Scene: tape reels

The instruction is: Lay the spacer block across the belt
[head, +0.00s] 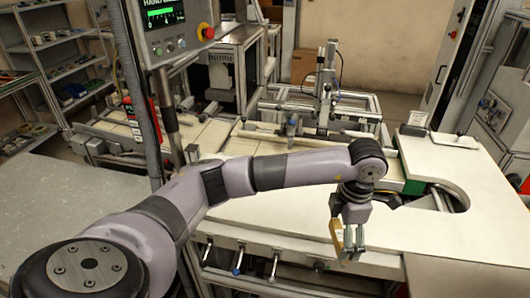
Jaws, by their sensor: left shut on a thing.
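My left arm reaches across from the lower left. Its gripper (350,254) points down near the front edge of the cream worktop and is shut on a small tan block (336,236), which I take to be the spacer block. The block is partly hidden by the fingers. Whether it touches the worktop edge or hangs clear in front, I cannot tell. A pale conveyor belt (197,136) runs behind my arm at the middle left, and my arm hides part of its near side. My right gripper is not in view.
The cream worktop (435,228) is largely bare right of my gripper, with a curved slot at its right end. A metal frame (325,95) stands behind. A control panel (172,25) on a post rises at the upper left. Shelves (60,60) line the left wall.

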